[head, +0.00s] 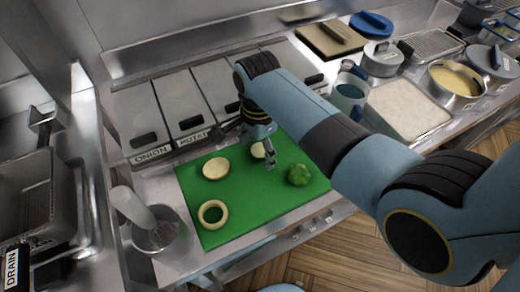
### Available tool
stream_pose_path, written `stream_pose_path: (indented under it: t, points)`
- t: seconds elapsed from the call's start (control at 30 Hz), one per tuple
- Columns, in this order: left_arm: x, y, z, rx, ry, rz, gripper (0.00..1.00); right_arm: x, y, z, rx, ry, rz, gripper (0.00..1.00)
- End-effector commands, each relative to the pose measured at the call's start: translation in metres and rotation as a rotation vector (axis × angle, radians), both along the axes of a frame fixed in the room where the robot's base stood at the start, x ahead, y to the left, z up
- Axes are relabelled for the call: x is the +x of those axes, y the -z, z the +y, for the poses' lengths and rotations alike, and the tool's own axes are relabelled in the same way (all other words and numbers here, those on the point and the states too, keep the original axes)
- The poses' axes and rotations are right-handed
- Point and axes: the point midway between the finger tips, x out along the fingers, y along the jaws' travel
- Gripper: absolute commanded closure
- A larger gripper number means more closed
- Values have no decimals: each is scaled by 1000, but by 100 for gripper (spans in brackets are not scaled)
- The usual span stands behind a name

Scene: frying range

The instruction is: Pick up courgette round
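A green cutting board (245,222) lies on the counter. On it are a pale round slice (257,150) at the back, a larger cream disc (216,168) at the left and a pale ring (213,213) at the front left. A lumpy green piece (299,175) lies at the right. I cannot tell for sure which one is the courgette round; the small pale slice at the back may be it. My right gripper (268,160) points down over the board beside that slice and partly covers it. Its finger opening is too small to tell. My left gripper is out of view.
Lidded steel bins labelled ONION (152,153) and POTATO stand behind the board. A clear jug (152,232) with a pale handle stands left of it. Fryer baskets (33,190) are at the far left. A tray (408,108) and pots (455,84) fill the right counter.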

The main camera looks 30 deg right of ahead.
Motion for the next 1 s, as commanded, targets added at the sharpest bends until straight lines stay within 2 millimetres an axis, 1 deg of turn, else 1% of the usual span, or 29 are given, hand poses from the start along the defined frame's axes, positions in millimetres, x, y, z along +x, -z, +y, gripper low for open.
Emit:
stream_pose_path:
  t: [0.03,0.07,0.3,0.67,0.77,0.83,0.93,1.0]
  points:
    - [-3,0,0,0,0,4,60,0,0,0,0,0,0,34]
    - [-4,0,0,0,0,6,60,0,0,0,0,0,0,38]
    - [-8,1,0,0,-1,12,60,0,0,0,0,0,1,70]
    - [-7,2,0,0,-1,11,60,0,-3,0,0,0,0,71]
    - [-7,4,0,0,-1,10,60,1,-11,0,0,0,-2,71]
    - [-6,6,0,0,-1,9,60,1,-20,0,0,0,-3,71]
    - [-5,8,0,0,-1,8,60,1,-41,0,0,0,-6,71]
    - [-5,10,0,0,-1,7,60,-7,-49,-16,-5,1,-1,71]
